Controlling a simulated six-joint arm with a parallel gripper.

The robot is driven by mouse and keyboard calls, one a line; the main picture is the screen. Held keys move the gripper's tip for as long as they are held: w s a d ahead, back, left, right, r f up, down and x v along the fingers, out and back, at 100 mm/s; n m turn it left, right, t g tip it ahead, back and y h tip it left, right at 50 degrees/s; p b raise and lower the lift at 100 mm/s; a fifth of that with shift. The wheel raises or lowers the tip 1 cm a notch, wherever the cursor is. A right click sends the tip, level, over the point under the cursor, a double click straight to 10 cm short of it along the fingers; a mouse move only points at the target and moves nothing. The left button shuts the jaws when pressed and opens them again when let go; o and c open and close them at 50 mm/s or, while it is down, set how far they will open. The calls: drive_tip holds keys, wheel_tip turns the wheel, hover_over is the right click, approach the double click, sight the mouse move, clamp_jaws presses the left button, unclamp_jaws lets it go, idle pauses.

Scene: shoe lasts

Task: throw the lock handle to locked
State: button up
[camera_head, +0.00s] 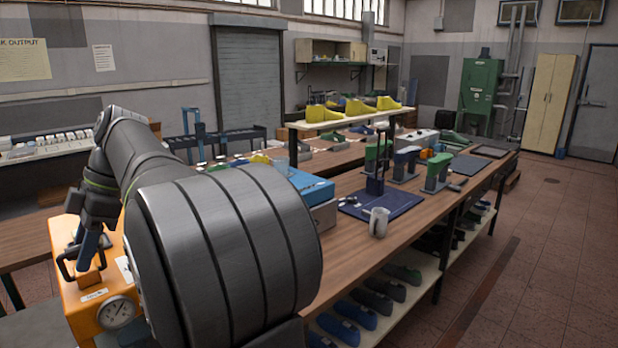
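An orange machine (72,300) with a round gauge (118,312) stands at the lower left. A dark bent handle (68,268) shows at its top; I cannot tell for sure that this is the lock handle, or which position it is in. My gripper (88,262) points down over the top of the orange machine, close beside the dark handle. Whether they touch is not clear. The fingers are small and dark here, and their opening cannot be made out. My large grey arm link hides the right side of the machine.
A long wooden bench (345,258) runs to the back right. It carries a blue box (303,184), a white mug (378,222), a dark blue mat (405,203) with an upright fixture, and green-topped stands. Shoe lasts lie on the shelf below. The floor at right is clear.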

drive_tip(key=shift+w+a, duration=0.1)
idle(0.3)
drive_tip(key=shift+w+a, duration=0.25)
drive_tip(key=v, duration=0.7)
drive_tip(key=o, duration=1.4)
drive_tip(key=w+d, duration=0.2)
drive_tip(key=w+d+r+t, duration=0.1)
drive_tip(key=w+d, duration=0.1)
drive_tip(key=w+d+t, duration=0.1)
drive_tip(key=d, duration=0.1)
drive_tip(key=shift+w+r, duration=0.4)
drive_tip(key=shift+o, duration=0.2)
drive_tip(key=w+d+r+t, duration=0.3)
drive_tip(key=w+d, duration=0.4)
drive_tip(key=d, duration=0.5)
drive_tip(key=x, duration=1)
drive_tip(key=shift+a, duration=0.25)
